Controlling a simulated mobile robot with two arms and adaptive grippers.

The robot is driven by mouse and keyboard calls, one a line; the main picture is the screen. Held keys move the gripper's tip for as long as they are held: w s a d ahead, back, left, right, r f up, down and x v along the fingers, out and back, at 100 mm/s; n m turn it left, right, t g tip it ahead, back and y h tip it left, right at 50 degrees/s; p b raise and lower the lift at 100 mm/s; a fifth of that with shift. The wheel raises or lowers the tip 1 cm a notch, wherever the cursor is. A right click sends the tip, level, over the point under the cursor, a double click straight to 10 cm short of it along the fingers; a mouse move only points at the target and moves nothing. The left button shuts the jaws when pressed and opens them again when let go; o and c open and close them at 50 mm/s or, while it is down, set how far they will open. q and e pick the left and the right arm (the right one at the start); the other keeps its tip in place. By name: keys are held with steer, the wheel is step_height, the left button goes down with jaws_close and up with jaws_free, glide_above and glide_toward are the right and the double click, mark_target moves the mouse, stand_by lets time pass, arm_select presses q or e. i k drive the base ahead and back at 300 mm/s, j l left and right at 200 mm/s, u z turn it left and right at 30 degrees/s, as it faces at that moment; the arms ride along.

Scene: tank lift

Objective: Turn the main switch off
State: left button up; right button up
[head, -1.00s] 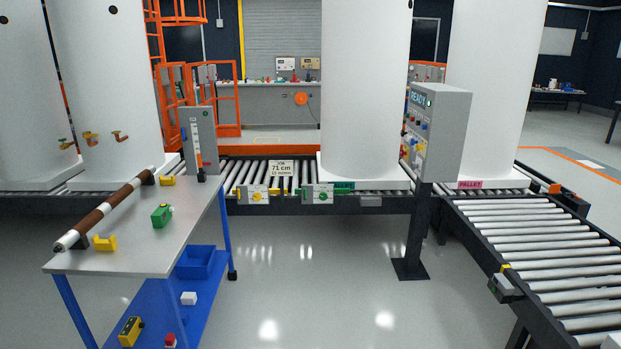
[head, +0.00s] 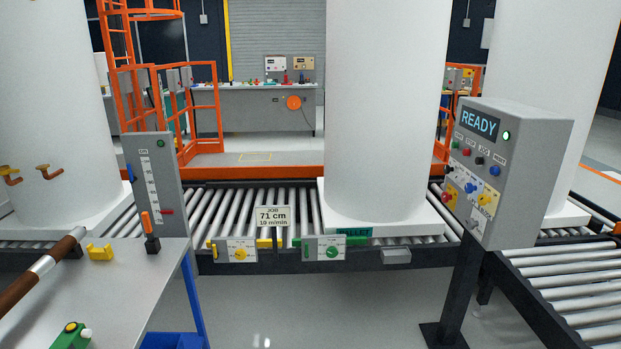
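The grey control panel (head: 520,170) stands on a dark post at the right of the head view. Its screen (head: 480,124) reads READY and a green lamp (head: 506,135) sits beside it. A row of small black, red and blue buttons runs below the screen. Lower down are coloured controls, among them a red knob (head: 449,197) at the left edge and a yellow one (head: 486,199). The labels are too small to read, so I cannot tell which control is the main switch. Neither of my grippers shows in the head view.
Roller conveyors (head: 285,207) run across the middle and at the right. A white tank (head: 385,110) stands on them. A grey table (head: 130,290) with a brown-and-silver rod (head: 40,268) is at lower left. Bare floor lies between table and panel post.

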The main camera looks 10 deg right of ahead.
mark_target(445, 197)
steer(key=i+z, duration=0.1)
steer(key=i, duration=0.95)
steer(key=i+j, duration=0.2)
steer(key=i, duration=0.8)
steer(key=l+z, duration=0.05)
